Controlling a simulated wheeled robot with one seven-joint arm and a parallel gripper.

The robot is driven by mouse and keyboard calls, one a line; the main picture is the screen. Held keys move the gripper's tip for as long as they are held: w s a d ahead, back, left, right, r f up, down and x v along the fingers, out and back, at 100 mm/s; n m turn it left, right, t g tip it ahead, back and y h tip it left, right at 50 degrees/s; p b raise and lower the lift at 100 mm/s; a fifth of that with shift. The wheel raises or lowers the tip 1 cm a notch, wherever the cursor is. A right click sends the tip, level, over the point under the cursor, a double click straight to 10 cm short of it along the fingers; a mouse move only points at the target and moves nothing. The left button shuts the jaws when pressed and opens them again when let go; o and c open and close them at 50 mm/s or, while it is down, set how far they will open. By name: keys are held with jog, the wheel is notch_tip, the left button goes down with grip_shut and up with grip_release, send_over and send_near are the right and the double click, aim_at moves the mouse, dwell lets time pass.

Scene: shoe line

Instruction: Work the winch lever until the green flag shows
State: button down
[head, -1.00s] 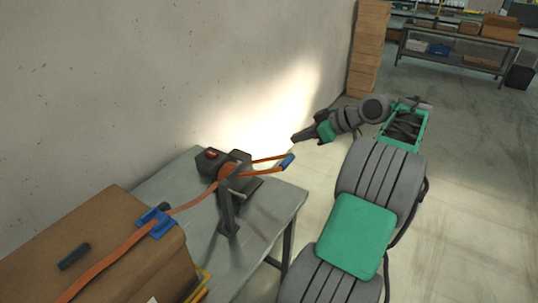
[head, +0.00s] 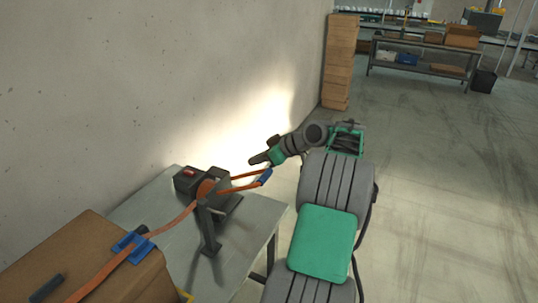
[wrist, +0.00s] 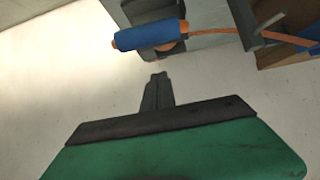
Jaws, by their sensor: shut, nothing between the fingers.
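The winch (head: 222,203) stands on a grey table, with a dark body, an orange drum and a post. Its orange lever (head: 238,178) reaches out to the right and ends in a blue grip (head: 265,177). A small red piece (head: 189,172) shows on top of the winch housing; no green flag is visible. My gripper (head: 254,161) is shut and empty, just beyond the blue grip toward the wall. In the wrist view my shut fingertips (wrist: 157,77) point at the blue grip (wrist: 148,36), with a small gap between them in the picture.
An orange strap (head: 105,268) runs from the winch through a blue corner piece (head: 133,246) over a brown carton (head: 75,250). The grey table (head: 255,218) has bare room at its right. The concrete wall (head: 120,90) is close behind. Stacked cartons (head: 340,60) stand farther back.

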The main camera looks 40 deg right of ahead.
aim_at(265, 173)
jog(key=s+f, duration=0.2)
jog(key=shift+s+d+f+p, duration=0.2)
jog(key=shift+d+f+p, duration=0.15)
jog(key=shift+d, duration=0.05)
jog(key=shift+f, duration=0.1)
jog(key=shift+s+d+f, duration=0.1)
